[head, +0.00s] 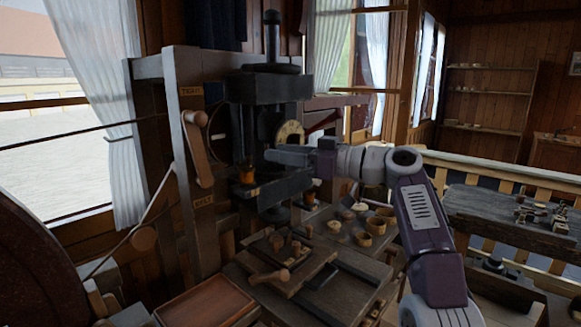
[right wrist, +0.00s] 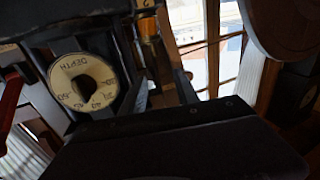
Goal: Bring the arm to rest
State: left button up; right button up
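My right arm comes in from the right in the head view. Its gripper (head: 277,156) points left at the front of the dark press (head: 270,90). In the right wrist view two finger-like strips stand apart around the gripper's middle (right wrist: 163,92), with nothing visible held between them. A small orange spool-like piece (head: 247,175) sits at the press, just left of and below the gripper. An orange piece also shows beyond the fingers in the right wrist view (right wrist: 149,28). My left gripper is not in view.
A round depth dial (right wrist: 84,82) is on the press, close to the gripper. A wooden lever (head: 197,150) stands to its left. Several small round pieces (head: 375,226) lie on the bench below. An empty wooden tray (head: 205,302) is at the front.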

notch_tip(320, 180, up, 5)
jog(key=s+p, duration=0.2)
jog(key=s+d+f+m+h+p, duration=0.1)
jog(key=d+f+m+h, duration=0.2)
jog(key=f, duration=0.5)
jog(key=s+d+f+m+g+h+p, duration=0.1)
jog(key=d+f+m+h+p, duration=0.15)
jog(key=f, duration=0.45)
jog(key=s+d+f+m+h+p, duration=0.1)
jog(key=s+d+f+m+h, duration=0.2)
jog(key=f, duration=0.5)
jog(key=s+d+f+m+g+h, duration=0.2)
jog(key=s+d+f+h, duration=0.2)
jog(key=s+d+f, duration=0.3)
jog(key=s+d+f+m+g+h, duration=0.2)
jog(key=s+d+f, duration=0.5)
jog(key=s+f, duration=0.7)
notch_tip(320, 180, down, 3)
jog(key=shift+s+d+r+m+g+h+p, duration=0.2)
jog(key=shift+s+d+m+g+h+p, duration=0.15)
jog(key=shift+m+h, duration=0.55)
